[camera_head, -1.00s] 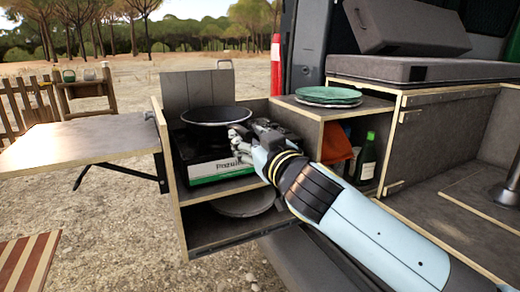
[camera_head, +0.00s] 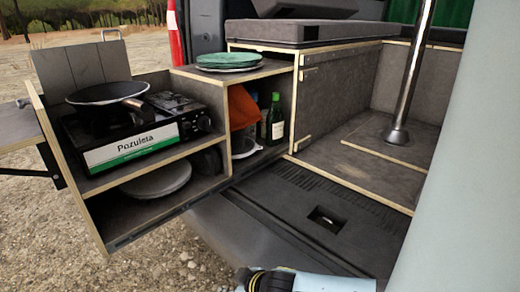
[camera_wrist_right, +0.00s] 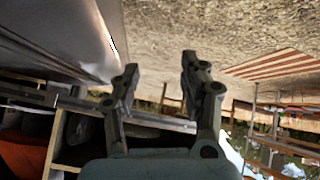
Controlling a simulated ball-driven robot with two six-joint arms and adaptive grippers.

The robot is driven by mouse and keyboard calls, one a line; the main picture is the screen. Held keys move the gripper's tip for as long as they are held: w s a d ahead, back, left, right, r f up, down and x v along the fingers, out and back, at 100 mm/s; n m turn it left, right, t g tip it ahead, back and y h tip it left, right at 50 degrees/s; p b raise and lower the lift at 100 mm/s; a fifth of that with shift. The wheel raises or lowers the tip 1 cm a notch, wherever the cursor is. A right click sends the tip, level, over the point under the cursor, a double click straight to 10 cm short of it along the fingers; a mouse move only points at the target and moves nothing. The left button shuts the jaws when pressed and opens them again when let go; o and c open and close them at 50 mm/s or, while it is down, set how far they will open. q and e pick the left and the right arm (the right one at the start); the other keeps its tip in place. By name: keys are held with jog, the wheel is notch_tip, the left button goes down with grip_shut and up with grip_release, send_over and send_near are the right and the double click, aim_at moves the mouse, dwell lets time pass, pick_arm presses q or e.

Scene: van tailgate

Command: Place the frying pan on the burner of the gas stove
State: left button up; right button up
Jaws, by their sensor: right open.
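The black frying pan (camera_head: 105,93) sits level on top of the gas stove (camera_head: 135,148) in the head view, over its left part. Its handle points toward the right front. The burner under the pan is hidden, so I cannot see the exact contact. The stove has a white and green front label and stands on the upper shelf of the pull-out unit. My right gripper (camera_wrist_right: 158,72) is open and empty in the right wrist view, away from the pan. Only a piece of an arm of mine shows at the bottom edge of the head view. My left gripper is not in view.
A stack of green plates (camera_head: 229,60) lies on the wooden cabinet to the right. A green bottle (camera_head: 275,118) and an orange cloth (camera_head: 242,106) are below it. A grey plate (camera_head: 157,180) lies on the lower shelf. A metal post (camera_head: 411,75) stands at the right.

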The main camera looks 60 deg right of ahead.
jog(key=s+a+f+g, duration=0.1)
jog(key=s+f+g, duration=0.1)
jog(key=s+f, duration=0.4)
jog(key=s+a+f+g+y, duration=0.1)
jog(key=s+f, duration=0.5)
jog(key=s, duration=1)
jog(key=s+a+f+g, duration=0.2)
jog(key=s+f+g, duration=0.2)
jog(key=s, duration=0.7)
notch_tip(320, 180, down, 3)
jog(key=shift+s+a+r+g+y, duration=0.15)
jog(key=shift+s+g+y, duration=0.15)
jog(key=shift+g, duration=0.1)
jog(key=shift+a, duration=0.1)
